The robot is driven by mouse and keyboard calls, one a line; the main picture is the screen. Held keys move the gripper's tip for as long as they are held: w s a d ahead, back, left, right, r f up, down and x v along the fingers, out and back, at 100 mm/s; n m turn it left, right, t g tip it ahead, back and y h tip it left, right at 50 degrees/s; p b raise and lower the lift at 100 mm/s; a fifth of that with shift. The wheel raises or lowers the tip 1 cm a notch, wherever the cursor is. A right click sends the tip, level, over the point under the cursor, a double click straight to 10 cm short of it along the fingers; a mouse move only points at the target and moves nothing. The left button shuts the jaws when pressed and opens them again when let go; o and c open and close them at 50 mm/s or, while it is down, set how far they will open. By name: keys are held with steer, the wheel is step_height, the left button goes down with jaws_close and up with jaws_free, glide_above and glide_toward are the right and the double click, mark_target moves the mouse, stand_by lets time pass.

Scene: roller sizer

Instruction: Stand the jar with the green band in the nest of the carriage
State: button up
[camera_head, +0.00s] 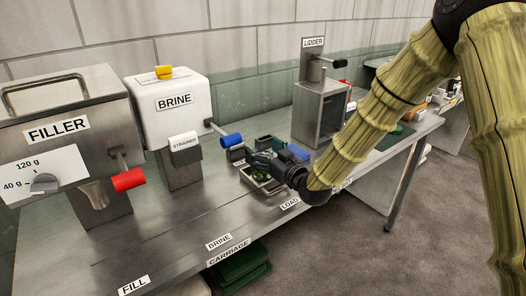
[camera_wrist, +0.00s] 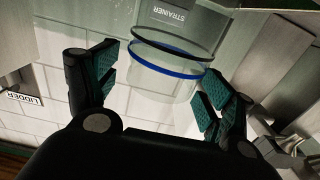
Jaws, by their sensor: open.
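My gripper (camera_head: 284,160) is low over the bench near the LOAD label, and partly hides what is beside it. In the wrist view my gripper (camera_wrist: 160,84) has its fingers spread wide. A clear glass jar with a blue band (camera_wrist: 168,68) stands between and beyond the fingertips; I cannot tell whether either pad touches it. A low metal tray-like piece (camera_head: 250,182), perhaps the carriage, is beside my gripper in the head view, with something green in it too small to make out. I cannot make out a green-banded jar or the nest clearly.
The lidder (camera_head: 318,108) stands behind and right. The bench's front left (camera_head: 165,240) is clear.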

steer(key=b+v, duration=0.2)
steer(key=v, duration=0.9)
steer(key=shift+s+d, duration=0.15)
steer(key=shift+s, duration=0.05)
